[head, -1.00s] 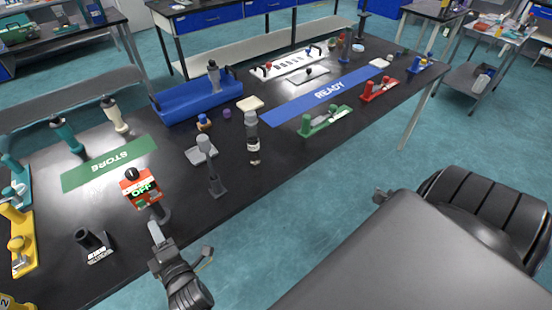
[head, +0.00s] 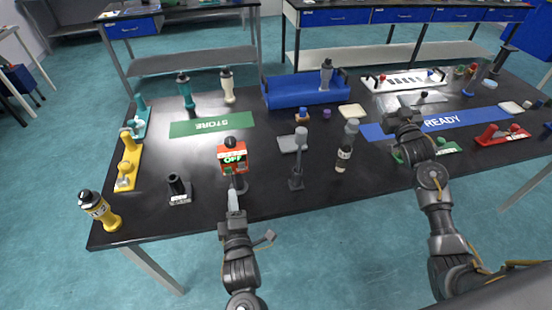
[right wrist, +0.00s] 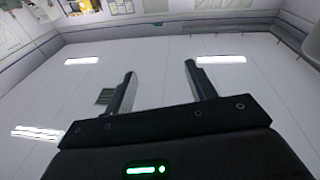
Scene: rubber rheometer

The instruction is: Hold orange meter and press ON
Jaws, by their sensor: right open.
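The orange meter (head: 233,156) stands on the black table in front of the green STORE mat, with a dark knob on top. Its small screen shows green letters that look like OFF. My left gripper (head: 233,190) is at the near side of the meter, at its lower part; whether its fingers are closed on it is too small to tell. My right gripper (head: 404,120) is raised over the right part of the table, well away from the meter. In the right wrist view it (right wrist: 160,70) is open and empty, facing the pale ceiling and walls. I cannot make out an ON button.
A blue tray (head: 290,92) lies behind. The blue READY mat (head: 455,119) is at right.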

